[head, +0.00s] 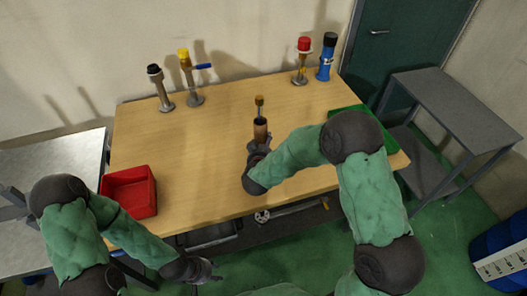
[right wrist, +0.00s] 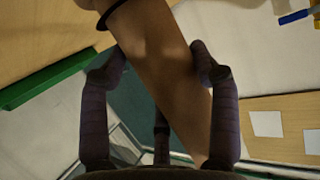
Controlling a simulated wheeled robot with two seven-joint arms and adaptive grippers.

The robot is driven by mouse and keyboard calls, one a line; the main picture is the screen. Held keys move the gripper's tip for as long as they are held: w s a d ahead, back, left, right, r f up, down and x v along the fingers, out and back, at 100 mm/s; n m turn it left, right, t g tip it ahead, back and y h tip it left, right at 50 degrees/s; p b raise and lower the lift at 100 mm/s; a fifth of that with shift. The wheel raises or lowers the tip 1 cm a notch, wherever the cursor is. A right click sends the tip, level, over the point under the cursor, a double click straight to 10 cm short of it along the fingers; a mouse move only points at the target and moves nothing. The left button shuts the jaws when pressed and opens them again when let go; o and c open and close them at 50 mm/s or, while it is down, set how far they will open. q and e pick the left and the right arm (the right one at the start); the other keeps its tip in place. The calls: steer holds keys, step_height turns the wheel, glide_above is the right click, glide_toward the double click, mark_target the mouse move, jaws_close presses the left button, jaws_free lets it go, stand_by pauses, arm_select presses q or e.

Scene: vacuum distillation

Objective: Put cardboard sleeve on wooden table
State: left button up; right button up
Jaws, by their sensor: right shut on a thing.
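The cardboard sleeve (head: 261,131), a brown tube with a dark open top, is upright over the wooden table (head: 215,140). My right gripper (head: 259,146) is shut on it from the near side. In the right wrist view the sleeve (right wrist: 160,50) runs slantwise between the two fingers of my right gripper (right wrist: 160,68). I cannot tell whether its bottom touches the table. A small brown and dark item (head: 259,102) shows just behind or above the sleeve's mouth. My left gripper (head: 207,272) is low in front of the table, apart from the sleeve; its fingers are too small to judge.
A red bin (head: 130,191) is at the table's left front. A green tray (head: 346,113) lies at the right, partly behind my right arm. Black-topped (head: 160,88), yellow-topped (head: 190,77), red-topped (head: 302,60) and blue (head: 326,57) items stand along the back. The table's middle left is clear.

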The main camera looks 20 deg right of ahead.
steer(key=shift+w+d+f+b, duration=0.1)
steer(key=shift+f+b, duration=0.5)
steer(key=shift+f, duration=1)
steer(key=shift+f, duration=0.15)
steer(key=o, duration=1.2)
steer(key=shift+r, duration=0.2)
steer(key=p+v, duration=0.3)
steer(key=v, duration=0.9)
steer(key=shift+f, duration=0.1)
